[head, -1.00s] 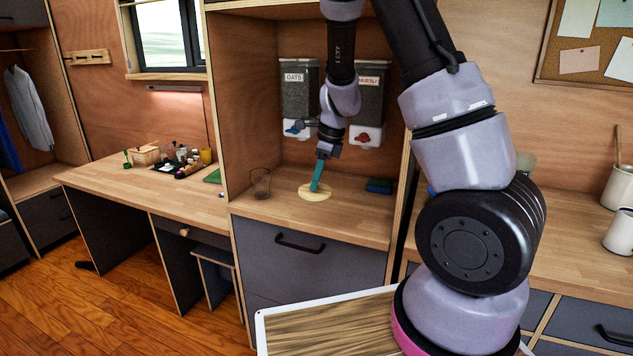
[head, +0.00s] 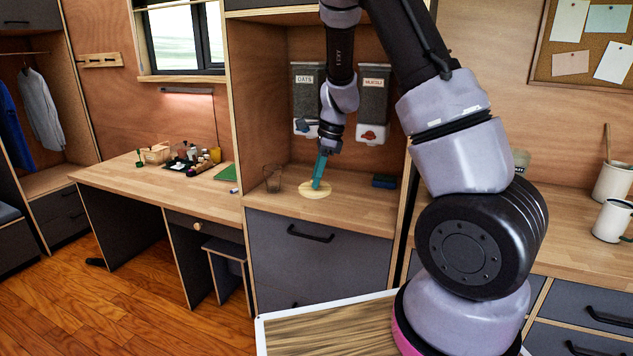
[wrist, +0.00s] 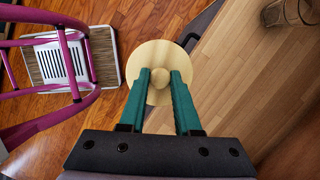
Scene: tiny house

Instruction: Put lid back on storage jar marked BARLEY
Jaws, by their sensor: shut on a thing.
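My gripper (wrist: 161,76) is shut on the knob of a round pale wooden lid (wrist: 150,55), with a teal finger on each side. In the head view the lid (head: 314,189) appears in front of the niche counter, under my gripper (head: 317,186). The wrist view shows the lid overlapping the counter's front edge, with floor beyond. Its exact height is hard to judge. I see no jar with a readable BARLEY label. A greyish container (head: 520,160) is mostly hidden behind my arm.
A clear glass (head: 273,179) stands left on the niche counter (head: 350,208); a dark blue block (head: 384,181) lies right. Dispensers labelled OATS (head: 308,90) and MUESLI (head: 374,98) hang behind. White mugs (head: 613,220) stand on the right counter. Floor at left is open.

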